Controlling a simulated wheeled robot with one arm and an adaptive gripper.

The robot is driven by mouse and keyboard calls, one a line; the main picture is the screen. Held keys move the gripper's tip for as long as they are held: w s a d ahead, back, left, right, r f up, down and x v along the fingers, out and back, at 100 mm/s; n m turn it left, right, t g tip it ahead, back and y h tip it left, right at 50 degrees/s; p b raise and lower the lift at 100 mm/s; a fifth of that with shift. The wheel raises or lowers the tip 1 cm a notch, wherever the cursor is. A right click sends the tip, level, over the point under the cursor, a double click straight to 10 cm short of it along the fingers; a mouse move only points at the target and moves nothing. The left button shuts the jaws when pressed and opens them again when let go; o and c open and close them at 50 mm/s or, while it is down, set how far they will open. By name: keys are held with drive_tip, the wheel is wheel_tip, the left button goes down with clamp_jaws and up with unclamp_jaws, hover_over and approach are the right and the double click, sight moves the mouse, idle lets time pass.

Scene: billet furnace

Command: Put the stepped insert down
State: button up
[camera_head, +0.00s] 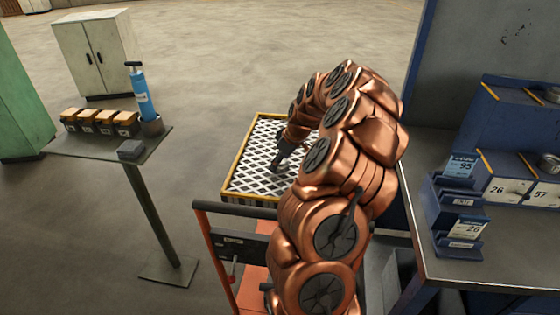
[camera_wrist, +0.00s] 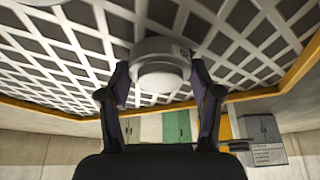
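The stepped insert (camera_wrist: 161,64) is a pale grey, round piece with a wider part and a narrower white step. In the wrist view it sits between the two fingertips of my gripper (camera_wrist: 161,88), which appear to touch its sides. The insert is against or very close to the white lattice top (camera_wrist: 75,50); I cannot tell if they touch. In the head view my dark gripper (camera_head: 281,158) is low over the lattice top of a yellow-edged stand (camera_head: 236,160). The insert cannot be made out there.
A grey pedestal table (camera_head: 95,146) at left holds several small boxes (camera_head: 100,122) and a blue cylinder tool (camera_head: 142,95). A workbench (camera_head: 480,262) with blue bins (camera_head: 455,215) stands at right. An orange and black cart (camera_head: 240,250) is in front. The lattice top has bare room around my gripper.

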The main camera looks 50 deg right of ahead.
drive_tip(key=o, duration=0.4)
drive_tip(key=shift+r, duration=0.1)
drive_tip(key=shift+r+p, duration=0.2)
drive_tip(key=shift+p, duration=0.1)
drive_tip(key=shift+b+v, duration=1.6)
drive_tip(key=shift+v, duration=4.25)
drive_tip(key=s+a+r+g, duration=0.1)
drive_tip(key=a, duration=0.8)
drive_tip(key=s+a+r, duration=0.1)
drive_tip(key=a, duration=0.8)
drive_tip(key=s+a+r+n+g+y, duration=0.1)
drive_tip(key=a, duration=0.8)
drive_tip(key=shift+s+a+g, duration=0.15)
drive_tip(key=shift+a+g, duration=0.15)
drive_tip(key=s+a+f+m+g, duration=0.1)
drive_tip(key=s+a+f, duration=0.1)
drive_tip(key=s, duration=0.5)
drive_tip(key=s+a+f+m+g+h, duration=0.1)
drive_tip(key=s+a+f, duration=0.1)
drive_tip(key=s+a, duration=0.3)
drive_tip(key=s+a+f+m+g+h, duration=0.1)
drive_tip(key=s+a, duration=0.3)
drive_tip(key=s, duration=0.6)
drive_tip(key=shift+s+f+g, duration=0.3)
drive_tip(key=shift+f, duration=0.4)
